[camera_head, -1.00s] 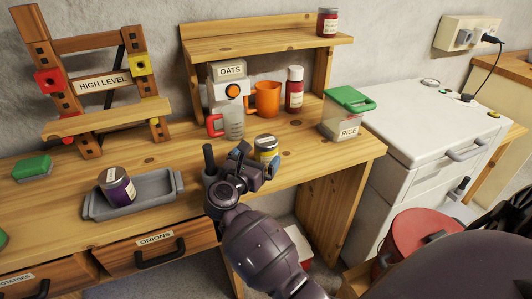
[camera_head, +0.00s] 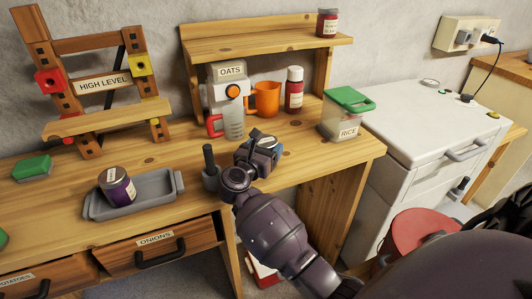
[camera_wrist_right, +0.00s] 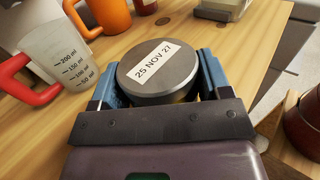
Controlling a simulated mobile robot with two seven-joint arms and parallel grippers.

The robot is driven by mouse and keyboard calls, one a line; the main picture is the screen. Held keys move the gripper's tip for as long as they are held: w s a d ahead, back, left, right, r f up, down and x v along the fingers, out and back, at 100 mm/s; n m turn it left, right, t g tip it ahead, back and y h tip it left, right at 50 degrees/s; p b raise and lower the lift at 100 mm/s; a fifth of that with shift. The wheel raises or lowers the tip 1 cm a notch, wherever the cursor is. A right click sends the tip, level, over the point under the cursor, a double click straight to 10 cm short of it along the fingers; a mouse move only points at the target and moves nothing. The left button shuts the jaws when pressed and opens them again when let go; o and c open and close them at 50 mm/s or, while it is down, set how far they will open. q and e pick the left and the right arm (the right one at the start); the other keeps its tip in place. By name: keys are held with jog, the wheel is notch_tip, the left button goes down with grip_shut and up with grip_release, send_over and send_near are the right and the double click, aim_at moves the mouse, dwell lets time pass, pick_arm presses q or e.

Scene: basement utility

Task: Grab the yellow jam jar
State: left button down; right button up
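The yellow jam jar (camera_wrist_right: 158,72) has a grey lid labelled "25 NOV 27" and stands upright on the wooden workbench (camera_head: 330,152). Only a little yellow shows below the lid in the right wrist view. My right gripper (camera_head: 264,144) is at the jar, with one blue finger on each side of it. The fingers look open, with a thin gap at the right finger; contact at the left finger is unclear. In the head view my gripper hides most of the jar. My left gripper is not in view.
A measuring cup with a red handle (camera_head: 233,127) and an orange mug (camera_head: 267,98) stand behind the jar. A dark upright object (camera_head: 209,165) stands just left of my gripper. A rice container (camera_head: 348,118) is to the right, and a grey tray (camera_head: 158,201) with a purple jar is left.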

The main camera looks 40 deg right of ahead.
jog(key=c, duration=0.5)
jog(key=shift+c, duration=0.6)
jog(key=shift+r, duration=0.15)
